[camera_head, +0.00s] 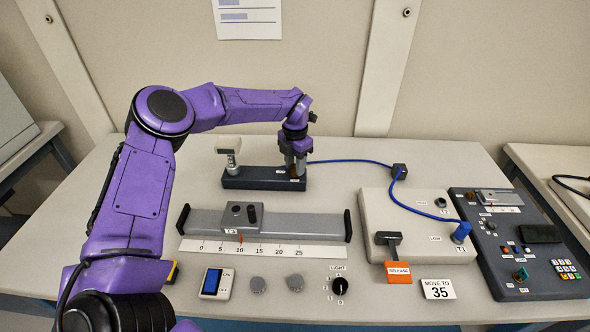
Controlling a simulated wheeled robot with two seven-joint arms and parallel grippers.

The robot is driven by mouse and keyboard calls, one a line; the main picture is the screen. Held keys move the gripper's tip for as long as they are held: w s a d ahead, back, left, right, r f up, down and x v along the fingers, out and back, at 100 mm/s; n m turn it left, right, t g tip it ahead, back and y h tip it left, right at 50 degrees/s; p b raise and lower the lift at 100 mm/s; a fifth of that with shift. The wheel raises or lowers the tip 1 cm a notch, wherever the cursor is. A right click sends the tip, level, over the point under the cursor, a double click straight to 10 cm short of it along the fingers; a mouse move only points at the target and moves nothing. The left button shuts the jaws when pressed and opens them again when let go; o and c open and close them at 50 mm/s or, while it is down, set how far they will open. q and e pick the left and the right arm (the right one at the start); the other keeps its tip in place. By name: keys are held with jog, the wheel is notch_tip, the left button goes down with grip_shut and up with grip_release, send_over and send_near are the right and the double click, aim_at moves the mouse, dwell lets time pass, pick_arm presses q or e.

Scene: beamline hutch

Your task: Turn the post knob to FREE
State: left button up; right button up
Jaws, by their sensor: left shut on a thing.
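My left gripper (296,172) points straight down at the right end of a dark base block (240,181). It is shut on a small brownish knob there, which its fingers mostly hide; I take this as the post knob. A small white label (282,181) lies on the block just left of the fingers, with writing too small to read. The knob's pointing direction cannot be told. A post with a pale flat top (228,146) stands at the block's left end. My right gripper is not in view.
In front lie a grey rail with a carriage (240,214), a ruler scale (262,250), a blue switch (211,282) and a black LIGHT knob (340,286). A pale box (425,262) and dark control panel (515,285) stand right.

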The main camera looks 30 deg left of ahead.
pick_arm(q)
jog(key=n+b, duration=0.4)
jog(key=n, duration=0.2)
jog(key=shift+f, duration=0.15)
jog(key=n+b, duration=0.3)
jog(key=n, duration=0.2)
jog(key=shift+b, duration=0.3)
jog(key=shift+r, duration=0.2)
jog(key=o, duration=1)
jog(key=shift+o, duration=0.2)
notch_tip(320, 180, up, 10)
jog(key=shift+r, duration=0.25)
